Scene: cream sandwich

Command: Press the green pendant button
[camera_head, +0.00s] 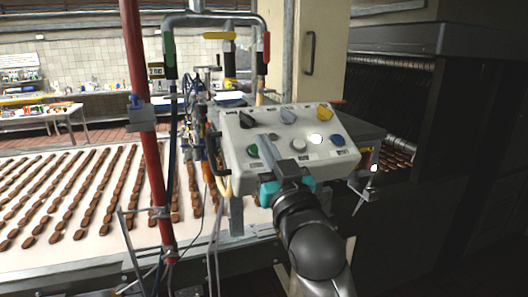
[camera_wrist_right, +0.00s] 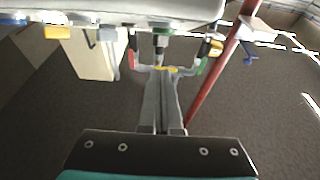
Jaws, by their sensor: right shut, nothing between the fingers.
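The green button (camera_head: 252,150) is at the lower left of a pale grey control panel (camera_head: 237,165). My right gripper (camera_head: 265,138) is in front of the panel, and its grey fingers overlap the face just right of the green button in the head view. The fingers are shut and empty, also in the right wrist view (camera_wrist_right: 159,75). I cannot tell whether the fingertips touch the panel. My left gripper is not in view.
The panel also has a blue button (camera_head: 337,140), a grey button (camera_head: 298,145) and yellow and black knobs. A red post (camera_head: 150,165) stands left of it. A conveyor (camera_head: 85,248) with rows of brown biscuits lies behind. A dark machine (camera_head: 450,130) stands on the right.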

